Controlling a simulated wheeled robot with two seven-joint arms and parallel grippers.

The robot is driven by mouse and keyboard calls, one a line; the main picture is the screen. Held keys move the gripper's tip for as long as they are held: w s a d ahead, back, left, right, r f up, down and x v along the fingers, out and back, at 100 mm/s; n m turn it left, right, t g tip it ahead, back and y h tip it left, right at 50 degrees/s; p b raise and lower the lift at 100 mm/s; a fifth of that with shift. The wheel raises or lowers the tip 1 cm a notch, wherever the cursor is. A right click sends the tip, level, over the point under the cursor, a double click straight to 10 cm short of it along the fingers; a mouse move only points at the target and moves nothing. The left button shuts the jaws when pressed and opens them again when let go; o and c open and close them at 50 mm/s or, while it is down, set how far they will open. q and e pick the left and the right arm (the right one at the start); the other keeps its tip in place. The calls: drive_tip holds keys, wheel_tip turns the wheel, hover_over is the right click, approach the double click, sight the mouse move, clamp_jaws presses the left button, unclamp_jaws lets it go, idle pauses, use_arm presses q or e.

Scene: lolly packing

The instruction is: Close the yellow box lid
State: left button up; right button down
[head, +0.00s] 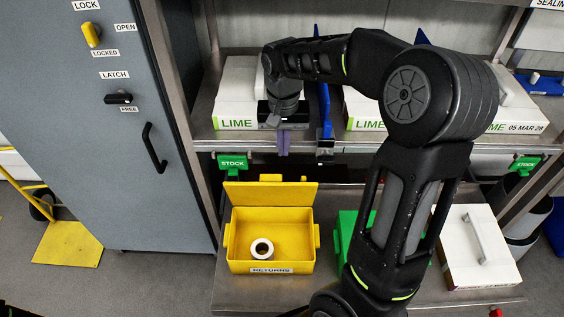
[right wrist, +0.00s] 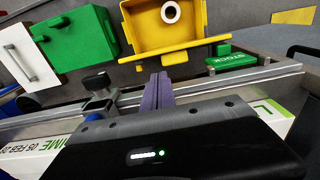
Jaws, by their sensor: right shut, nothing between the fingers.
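The yellow box (head: 270,259), labelled RETURNS, stands on the lower bench with its lid (head: 270,193) raised upright at its back edge. A white ring-shaped roll (head: 262,249) lies inside it. The box also shows upside down in the right wrist view (right wrist: 148,32), with the lid edge (right wrist: 176,52) towards me. My right gripper (head: 283,150) points down, above and behind the lid, in front of the upper shelf. Its purple fingers (right wrist: 158,90) are together and empty, apart from the lid. My left gripper is not in view.
A green box (head: 346,238) and a white case with a handle (head: 478,246) stand right of the yellow box, partly behind my arm. A blue clamp-like part (head: 325,135) is beside my gripper. A grey cabinet (head: 95,130) stands left.

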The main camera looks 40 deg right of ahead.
use_arm(q)
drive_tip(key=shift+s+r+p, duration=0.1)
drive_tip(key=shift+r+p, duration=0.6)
drive_tip(key=shift+p, duration=0.05)
use_arm(e)
hover_over(272, 190)
drive_tip(key=d, duration=0.4)
drive_tip(key=f, duration=1)
drive_tip(key=shift+s+a, duration=0.25)
drive_tip(key=shift+s, duration=0.05)
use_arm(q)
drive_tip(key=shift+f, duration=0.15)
